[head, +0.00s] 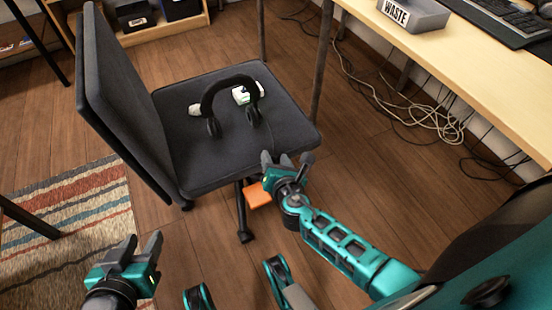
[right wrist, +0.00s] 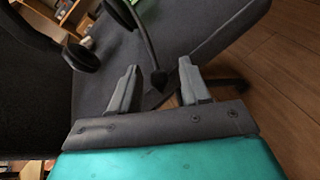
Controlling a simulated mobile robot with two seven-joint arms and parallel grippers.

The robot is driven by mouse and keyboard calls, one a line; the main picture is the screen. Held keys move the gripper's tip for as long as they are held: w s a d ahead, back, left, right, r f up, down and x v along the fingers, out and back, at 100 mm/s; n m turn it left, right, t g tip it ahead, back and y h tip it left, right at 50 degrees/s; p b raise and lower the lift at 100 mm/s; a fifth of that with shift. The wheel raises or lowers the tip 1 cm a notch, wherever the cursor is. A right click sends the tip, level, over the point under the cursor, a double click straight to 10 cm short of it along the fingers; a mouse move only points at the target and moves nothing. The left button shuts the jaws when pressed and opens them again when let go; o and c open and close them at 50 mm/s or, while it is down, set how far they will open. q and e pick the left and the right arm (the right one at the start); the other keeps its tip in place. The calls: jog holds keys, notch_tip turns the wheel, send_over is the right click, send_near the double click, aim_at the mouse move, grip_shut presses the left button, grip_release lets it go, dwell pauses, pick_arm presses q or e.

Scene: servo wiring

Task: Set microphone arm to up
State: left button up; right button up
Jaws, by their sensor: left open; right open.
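A black headset (head: 229,84) stands on the dark chair seat, its headband arching up and its ear cups down. In the right wrist view one ear cup (right wrist: 80,57) shows at upper left. The thin dark microphone arm (right wrist: 148,42) runs down from the upper edge to a small tip between my right fingers. My right gripper (head: 287,160) is open at the front edge of the seat; its fingers also show in the right wrist view (right wrist: 158,70), apart from the microphone arm as far as I can tell. My left gripper (head: 140,243) is open and empty, low at the left, away from the headset.
The office chair (head: 185,172) has a tall backrest on the left. A desk (head: 470,75) with a waste tray (head: 410,14) is at right, cables (head: 440,125) below. An orange object (head: 257,195) is below the seat.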

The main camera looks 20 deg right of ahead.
jog(key=shift+c, duration=0.4)
grip_shut()
